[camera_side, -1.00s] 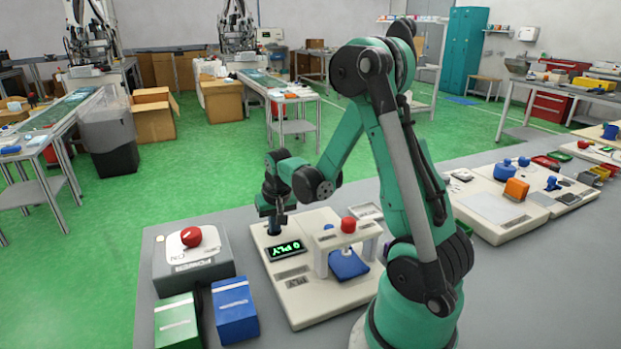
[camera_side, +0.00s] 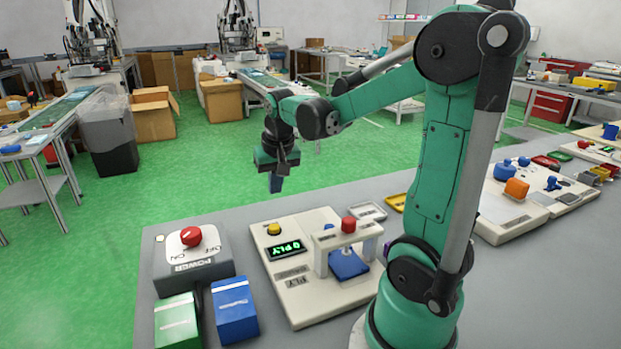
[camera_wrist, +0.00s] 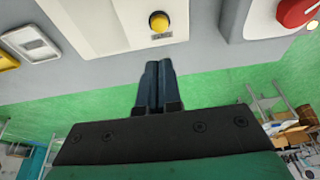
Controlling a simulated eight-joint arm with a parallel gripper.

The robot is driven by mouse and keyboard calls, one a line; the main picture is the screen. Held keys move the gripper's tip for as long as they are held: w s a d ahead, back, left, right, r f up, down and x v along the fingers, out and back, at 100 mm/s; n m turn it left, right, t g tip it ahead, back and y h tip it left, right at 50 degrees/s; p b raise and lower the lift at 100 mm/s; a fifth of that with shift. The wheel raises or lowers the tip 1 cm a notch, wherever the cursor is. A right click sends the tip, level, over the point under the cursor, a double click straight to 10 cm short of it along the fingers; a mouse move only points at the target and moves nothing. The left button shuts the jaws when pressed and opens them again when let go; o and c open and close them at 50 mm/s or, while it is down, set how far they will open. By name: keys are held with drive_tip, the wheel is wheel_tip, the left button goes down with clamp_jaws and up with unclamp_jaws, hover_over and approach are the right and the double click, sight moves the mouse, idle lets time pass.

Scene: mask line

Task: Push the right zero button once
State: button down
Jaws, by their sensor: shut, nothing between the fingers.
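A yellow round button (camera_side: 273,229) sits on the beige panel at its far left corner, by a black display (camera_side: 287,249) with green text that looks like "0 PLY". The same yellow button shows in the wrist view (camera_wrist: 159,22), beyond the fingertips. I cannot read a zero label on it. My gripper (camera_side: 276,184) is shut and empty, raised above and behind the button, apart from it. In the wrist view its dark fingers (camera_wrist: 158,72) lie together, over the bench edge and green floor.
A red button (camera_side: 348,225) tops a beige arch over a blue pad (camera_side: 348,264). A grey power box (camera_side: 192,257) with a red knob stands left, with green (camera_side: 178,322) and blue (camera_side: 235,310) boxes in front. A grey tray (camera_side: 367,211) and a yellow tray (camera_side: 396,202) lie behind.

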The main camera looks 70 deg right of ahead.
drive_tip(key=shift+v, duration=1.75)
drive_tip(key=a+f+n+t+y, duration=0.2)
drive_tip(key=a+n+t, duration=0.2)
drive_tip(key=a+n, duration=0.5)
drive_tip(key=s+a, duration=0.1)
drive_tip(key=a, duration=0.7)
drive_tip(key=shift+a+t, duration=0.15)
drive_tip(key=shift+t, duration=0.25)
